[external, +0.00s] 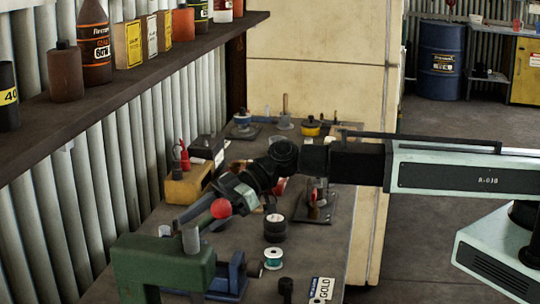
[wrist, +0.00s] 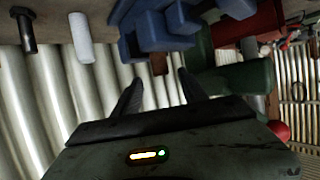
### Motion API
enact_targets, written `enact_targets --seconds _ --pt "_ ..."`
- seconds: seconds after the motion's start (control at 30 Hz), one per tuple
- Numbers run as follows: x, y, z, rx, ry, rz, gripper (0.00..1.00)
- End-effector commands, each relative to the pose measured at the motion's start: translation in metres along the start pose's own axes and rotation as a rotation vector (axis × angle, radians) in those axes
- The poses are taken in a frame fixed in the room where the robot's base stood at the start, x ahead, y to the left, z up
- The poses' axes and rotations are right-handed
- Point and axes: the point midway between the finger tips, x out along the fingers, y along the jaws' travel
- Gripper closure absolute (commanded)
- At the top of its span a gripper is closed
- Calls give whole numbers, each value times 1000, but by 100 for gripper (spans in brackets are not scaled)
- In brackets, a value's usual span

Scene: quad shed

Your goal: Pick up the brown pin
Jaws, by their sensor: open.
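A small brown piece, which looks like the brown pin (wrist: 159,65), shows in the wrist view beside a blue tool (wrist: 160,30), just beyond the gap between my fingers. I cannot make it out in the external view, where my gripper and a green vise-like tool (external: 160,265) cover that area. My gripper (wrist: 158,88) is open and empty, its two dark fingers on either side of the line to the brown piece. In the external view my gripper (external: 185,218) points down and left, above the bench near the green tool.
A red ball (external: 221,208) is close to my gripper. The blue tool (external: 232,277), a teal-banded spool (external: 273,259) and a black jar (external: 275,228) stand on the bench. The corrugated wall (external: 110,170) and loaded shelf (external: 130,75) bound the left side.

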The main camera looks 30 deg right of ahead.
Motion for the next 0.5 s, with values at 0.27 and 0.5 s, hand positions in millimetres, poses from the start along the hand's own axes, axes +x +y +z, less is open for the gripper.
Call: enact_targets --seconds 0.27,0.5 --pt "24 -1 2 -1 -1 -2 50" --pt "55 -1 0 -1 -1 0 50"
